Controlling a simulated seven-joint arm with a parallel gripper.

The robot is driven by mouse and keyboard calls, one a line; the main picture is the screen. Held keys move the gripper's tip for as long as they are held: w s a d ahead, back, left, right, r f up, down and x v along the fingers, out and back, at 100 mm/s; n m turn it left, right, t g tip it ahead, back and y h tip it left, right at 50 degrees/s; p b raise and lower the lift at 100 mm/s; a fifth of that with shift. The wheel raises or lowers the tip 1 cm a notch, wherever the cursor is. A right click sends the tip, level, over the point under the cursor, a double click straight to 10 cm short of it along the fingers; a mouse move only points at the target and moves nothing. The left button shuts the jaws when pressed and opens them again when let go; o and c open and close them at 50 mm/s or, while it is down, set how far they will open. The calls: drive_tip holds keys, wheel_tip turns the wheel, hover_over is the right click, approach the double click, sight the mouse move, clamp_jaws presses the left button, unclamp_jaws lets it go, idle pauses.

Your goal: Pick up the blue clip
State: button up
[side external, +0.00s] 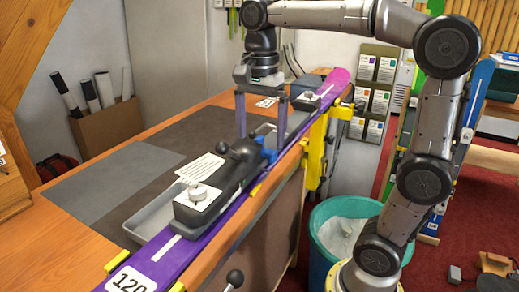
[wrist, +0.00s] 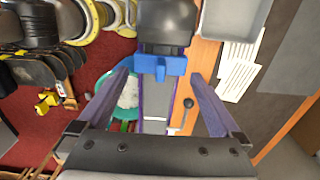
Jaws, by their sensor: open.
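The blue clip (side external: 268,154) sits at the end of a black binding part (side external: 225,178) on a purple ski (side external: 165,262). In the wrist view the blue clip (wrist: 160,66) lies across the ski, just below the black part (wrist: 166,22). My gripper (side external: 262,140) points down over the ski, with its fingers apart and nothing held. In the wrist view my gripper (wrist: 160,76) has one finger on each side, and the clip appears near the gap between the fingertips. I cannot tell the exact height of the tips over the clip.
The ski lies along the front edge of a wooden bench (side external: 60,220), held by yellow clamps (side external: 316,150). A lever with a black knob (side external: 235,278) sticks up at the front. A teal bin (side external: 322,250) stands below.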

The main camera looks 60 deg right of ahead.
drive_tip(key=shift+f, duration=1.1)
drive_tip(key=c, duration=1)
drive_tip(key=shift+r, duration=0.6)
drive_tip(key=r, duration=0.2)
drive_tip(key=shift+s+r, duration=0.2)
drive_tip(key=shift+r, duration=0.1)
drive_tip(key=s+r, duration=0.3)
drive_tip(key=s, duration=0.1)
drive_tip(key=s+a+r, duration=0.1)
drive_tip(key=s+r, duration=0.2)
drive_tip(key=s, duration=0.2)
drive_tip(key=s+r, duration=0.3)
drive_tip(key=s, duration=0.1)
drive_tip(key=shift+s+a+r, duration=0.1)
drive_tip(key=shift+s+a, duration=0.2)
drive_tip(key=shift+a, duration=0.05)
